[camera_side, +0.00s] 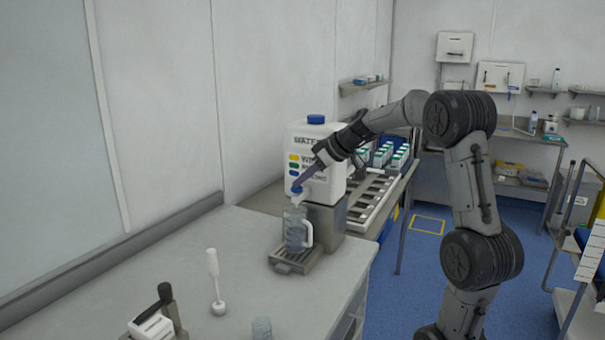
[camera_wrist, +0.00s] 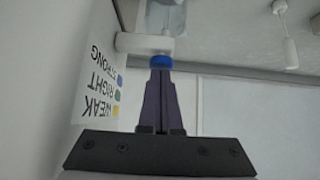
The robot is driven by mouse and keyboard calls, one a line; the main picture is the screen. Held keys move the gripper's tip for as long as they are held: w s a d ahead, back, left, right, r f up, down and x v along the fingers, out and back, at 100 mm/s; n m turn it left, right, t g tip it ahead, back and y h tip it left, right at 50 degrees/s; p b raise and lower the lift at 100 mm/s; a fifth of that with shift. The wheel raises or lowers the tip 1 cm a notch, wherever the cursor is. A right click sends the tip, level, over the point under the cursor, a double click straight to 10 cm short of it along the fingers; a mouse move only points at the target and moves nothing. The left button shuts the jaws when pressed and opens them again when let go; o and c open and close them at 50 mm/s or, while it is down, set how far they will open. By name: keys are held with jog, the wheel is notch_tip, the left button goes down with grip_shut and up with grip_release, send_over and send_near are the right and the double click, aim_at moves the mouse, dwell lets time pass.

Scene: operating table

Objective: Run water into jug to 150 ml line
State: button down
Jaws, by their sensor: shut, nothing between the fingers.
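A clear jug (camera_side: 296,232) with a pale handle stands upright on the grey drip tray (camera_side: 284,268), under the tap of the white water container (camera_side: 320,146). The jug looks bluish inside; its water level and 150 ml line are too small to read. My gripper (camera_side: 297,184) is shut and empty, its fingertips at the blue tap button (camera_side: 296,190). In the wrist view the shut fingers (camera_wrist: 161,72) meet the blue button (camera_wrist: 161,61), seemingly touching it. The white spout (camera_wrist: 143,43) lies beyond, with part of the jug (camera_wrist: 163,16) at the top edge.
A white stirrer-like tool (camera_side: 214,282) stands on the counter (camera_side: 170,270) at front left. A black-handled device (camera_side: 156,318) and a clear cup (camera_side: 261,328) are at the front edge. Bottles (camera_side: 396,155) and a slotted rack (camera_side: 372,196) sit behind the container. The middle counter is clear.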

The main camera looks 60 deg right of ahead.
jog(key=shift+f, duration=0.4)
jog(key=s+r, duration=0.7)
jog(key=r, duration=0.5)
jog(key=shift+f, duration=0.1)
